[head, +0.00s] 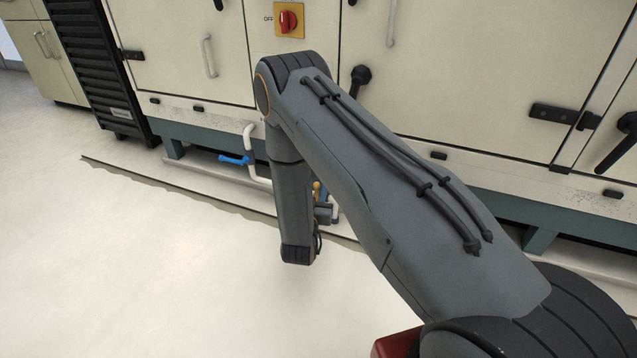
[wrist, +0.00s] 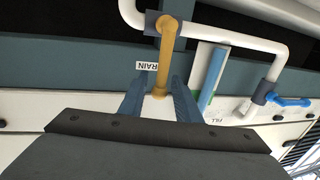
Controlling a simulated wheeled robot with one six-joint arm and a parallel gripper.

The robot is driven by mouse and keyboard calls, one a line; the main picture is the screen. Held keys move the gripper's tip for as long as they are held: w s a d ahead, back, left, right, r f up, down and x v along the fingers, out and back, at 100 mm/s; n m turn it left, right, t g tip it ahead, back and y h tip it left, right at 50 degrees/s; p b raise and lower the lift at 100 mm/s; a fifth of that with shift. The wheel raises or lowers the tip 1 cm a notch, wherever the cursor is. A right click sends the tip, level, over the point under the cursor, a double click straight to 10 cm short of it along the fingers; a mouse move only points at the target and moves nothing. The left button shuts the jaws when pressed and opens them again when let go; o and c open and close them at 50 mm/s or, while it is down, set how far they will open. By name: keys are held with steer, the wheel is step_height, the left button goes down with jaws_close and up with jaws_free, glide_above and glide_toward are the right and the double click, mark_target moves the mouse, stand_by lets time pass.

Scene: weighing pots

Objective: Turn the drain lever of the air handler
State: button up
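The drain lever (wrist: 166,58) is yellow and hangs from a collar on a white pipe, beside a label partly reading "RAIN" (wrist: 148,66). In the wrist view my gripper (wrist: 161,80) is open. Its two blue-grey fingers stand on either side of the lever's free end, with a gap visible; I cannot tell if either touches it. In the head view a small part of the yellow lever (head: 317,188) shows beside my arm, low on the air handler (head: 190,60); my arm mostly hides the gripper there.
A blue lever (head: 235,160) on the same white piping sits to the left in the head view; it is at the right in the wrist view (wrist: 290,101). A red switch (head: 287,20) and black door handles are higher on the cabinet. The floor in front is clear.

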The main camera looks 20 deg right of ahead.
steer(key=shift+b+x, duration=0.65)
steer(key=shift+x, duration=1)
jaws_close()
steer(key=shift+a, duration=0.1)
